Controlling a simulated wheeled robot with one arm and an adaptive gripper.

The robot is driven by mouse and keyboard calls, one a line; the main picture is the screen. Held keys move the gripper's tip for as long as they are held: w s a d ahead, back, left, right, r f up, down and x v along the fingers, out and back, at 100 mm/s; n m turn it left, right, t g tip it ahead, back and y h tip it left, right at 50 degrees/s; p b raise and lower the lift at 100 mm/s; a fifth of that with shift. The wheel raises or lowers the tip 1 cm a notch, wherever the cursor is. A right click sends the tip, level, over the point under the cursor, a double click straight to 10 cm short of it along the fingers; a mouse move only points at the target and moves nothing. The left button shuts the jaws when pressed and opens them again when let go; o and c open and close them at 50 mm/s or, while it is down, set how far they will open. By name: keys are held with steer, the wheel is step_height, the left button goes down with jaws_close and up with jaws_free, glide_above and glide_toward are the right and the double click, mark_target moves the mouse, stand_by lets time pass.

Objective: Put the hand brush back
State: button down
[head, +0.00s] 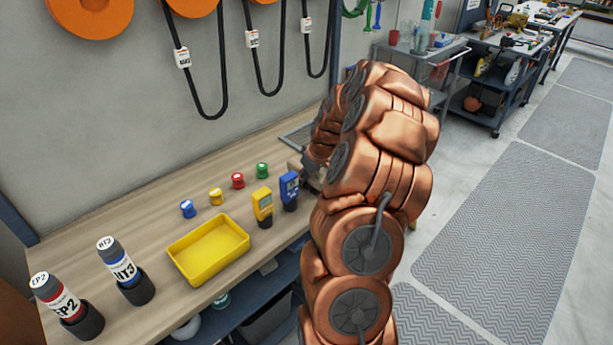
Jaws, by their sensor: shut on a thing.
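My copper-coloured arm rises through the middle of the head view and bends over toward the workbench (160,228). It hides my gripper, so I cannot see the fingers or what is between them. I cannot make out the hand brush anywhere; it may be behind the arm. A small grey shape shows at the arm's left edge over the bench, too covered to identify.
On the bench stand a yellow tray (209,249), two labelled cylinders (60,296) (122,265), yellow (263,205) and blue (289,188) handheld devices, and several small coloured knobs. Black cables hang on the wall. A grey cart (425,62) stands behind; matted floor (500,220) at right is clear.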

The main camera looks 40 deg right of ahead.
steer(key=shift+f, duration=0.15)
steer(key=c, duration=0.7)
jaws_free()
steer(key=b+v, duration=0.3)
steer(key=v, duration=0.9)
steer(key=shift+a+r+b, duration=0.1)
steer(key=shift+r+b, duration=0.15)
steer(key=shift+b, duration=0.1)
steer(key=shift+n+g+y, duration=0.5)
steer(key=a, duration=0.4)
steer(key=a+r, duration=0.1)
steer(key=a, duration=0.7)
steer(key=shift+w+r, duration=0.3)
steer(key=s+a+g, duration=0.2)
steer(key=s+a, duration=0.5)
steer(key=a, duration=0.4)
steer(key=s+a+g, duration=0.1)
steer(key=s+a, duration=0.5)
steer(key=a, duration=0.4)
steer(key=s+a+f, duration=0.1)
steer(key=s, duration=0.3)
steer(key=s+a+f+g, duration=0.1)
steer(key=s+a, duration=0.1)
steer(key=s, duration=0.3)
steer(key=s+a+f+g+h, duration=0.1)
steer(key=s, duration=0.3)
steer(key=shift+s+a+f+m, duration=0.15)
steer(key=shift+s+m, duration=0.2)
steer(key=shift+m, duration=0.05)
